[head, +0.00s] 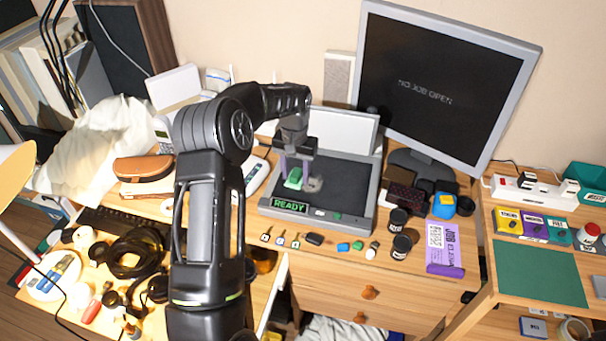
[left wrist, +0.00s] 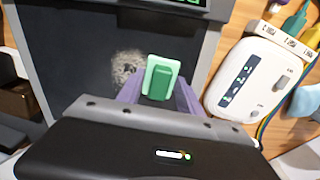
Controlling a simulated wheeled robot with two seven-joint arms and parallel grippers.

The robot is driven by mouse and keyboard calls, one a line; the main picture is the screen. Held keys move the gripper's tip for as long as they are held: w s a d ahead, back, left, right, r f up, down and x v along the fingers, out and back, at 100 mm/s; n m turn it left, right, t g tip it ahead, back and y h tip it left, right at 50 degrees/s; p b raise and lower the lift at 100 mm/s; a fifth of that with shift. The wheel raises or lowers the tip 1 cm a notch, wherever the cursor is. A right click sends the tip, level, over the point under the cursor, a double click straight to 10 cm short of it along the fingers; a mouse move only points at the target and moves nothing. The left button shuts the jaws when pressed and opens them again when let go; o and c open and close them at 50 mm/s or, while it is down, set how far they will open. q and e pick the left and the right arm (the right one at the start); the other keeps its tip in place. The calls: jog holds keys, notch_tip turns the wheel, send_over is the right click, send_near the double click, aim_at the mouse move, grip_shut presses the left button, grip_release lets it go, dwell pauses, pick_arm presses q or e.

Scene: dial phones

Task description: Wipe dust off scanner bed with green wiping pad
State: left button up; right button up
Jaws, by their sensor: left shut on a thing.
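The scanner (head: 366,215) stands open on the desk, its white lid raised at the back and a small display reading READY at its front left. Its dark bed (head: 345,182) carries a grey dust patch (head: 315,184), which also shows in the left wrist view (left wrist: 126,66). My left gripper (head: 294,170) reaches down over the left part of the bed, shut on the green wiping pad (head: 293,179). In the left wrist view the pad (left wrist: 160,78) sits between the purple fingers, beside the dust patch. I cannot tell whether it touches the bed. My right gripper is not in view.
A monitor (head: 450,85) reading NO JOB OPEN stands behind right. Small keys, blocks and dark jars (head: 398,218) lie along the front of the scanner. A purple packet (head: 442,248) lies to the right. A white device (left wrist: 247,78) lies beside the scanner.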

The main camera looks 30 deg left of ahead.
aim_at(320, 184)
pick_arm(q)
jog(key=shift+s+a+f, duration=0.1)
jog(key=shift+a, duration=0.15)
jog(key=shift+w+a, duration=0.1)
jog(key=shift+w, duration=0.2)
dwell(0.4)
jog(key=shift+w+d, duration=0.3)
jog(key=shift+d, duration=0.6)
jog(key=shift+w+d, duration=0.25)
jog(key=shift+d, duration=0.65)
jog(key=shift+d+f, duration=0.1)
jog(key=shift+d, duration=0.15)
jog(key=shift+w+d, duration=0.3)
jog(key=shift+d, duration=0.45)
jog(key=shift+w+d, duration=0.3)
jog(key=shift+d, duration=0.45)
